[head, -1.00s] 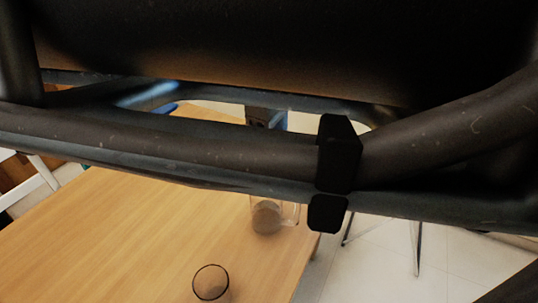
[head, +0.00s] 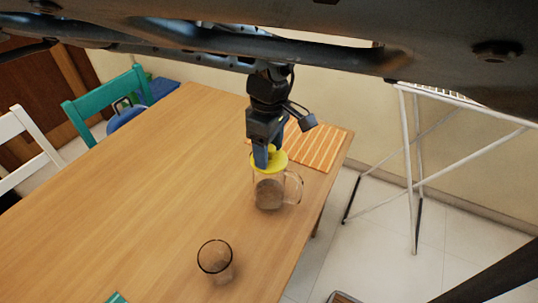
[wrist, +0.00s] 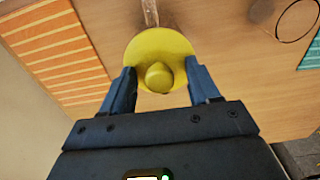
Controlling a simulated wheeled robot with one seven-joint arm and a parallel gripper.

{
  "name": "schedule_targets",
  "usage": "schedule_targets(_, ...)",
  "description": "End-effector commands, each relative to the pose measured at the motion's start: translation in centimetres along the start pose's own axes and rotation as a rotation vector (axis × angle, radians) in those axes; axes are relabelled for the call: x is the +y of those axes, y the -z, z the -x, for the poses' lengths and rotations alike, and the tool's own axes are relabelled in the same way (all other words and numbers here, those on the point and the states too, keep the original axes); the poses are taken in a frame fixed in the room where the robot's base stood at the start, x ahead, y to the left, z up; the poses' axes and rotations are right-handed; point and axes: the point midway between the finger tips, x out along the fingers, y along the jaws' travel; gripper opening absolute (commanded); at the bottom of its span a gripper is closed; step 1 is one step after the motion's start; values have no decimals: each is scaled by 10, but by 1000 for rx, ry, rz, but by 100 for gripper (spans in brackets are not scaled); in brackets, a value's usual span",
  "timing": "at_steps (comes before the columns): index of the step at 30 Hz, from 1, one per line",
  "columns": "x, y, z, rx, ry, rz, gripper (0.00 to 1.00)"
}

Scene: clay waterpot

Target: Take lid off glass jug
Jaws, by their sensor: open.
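The glass jug (head: 270,194) stands upright on the wooden table near its right edge, with a clear handle on its right side and something dark inside. Its yellow lid (head: 282,158) sits on top. In the wrist view the lid (wrist: 150,42) is a round disc with a raised knob (wrist: 159,77). My gripper (head: 268,160) is above the jug, pointing down at the lid. In the wrist view my gripper (wrist: 160,78) is open, with one blue finger on each side of the knob and a gap to each. Most of the jug is hidden under the lid there.
A dark-rimmed glass (head: 215,260) stands nearer on the wooden table (head: 150,200). An orange striped mat (head: 318,148) lies behind the jug. A teal chair (head: 105,100) is at the far left, a white rack (head: 410,170) at the right. The table's left half is clear.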

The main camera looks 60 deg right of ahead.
Motion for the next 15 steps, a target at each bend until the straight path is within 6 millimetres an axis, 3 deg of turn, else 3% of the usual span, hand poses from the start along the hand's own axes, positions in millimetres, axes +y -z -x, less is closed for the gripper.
schedule_targets(2, 0, 0, 0, 0, 0, 0, 59)
schedule_targets(15, 0, 0, 0, -1, 0, -1, 17)
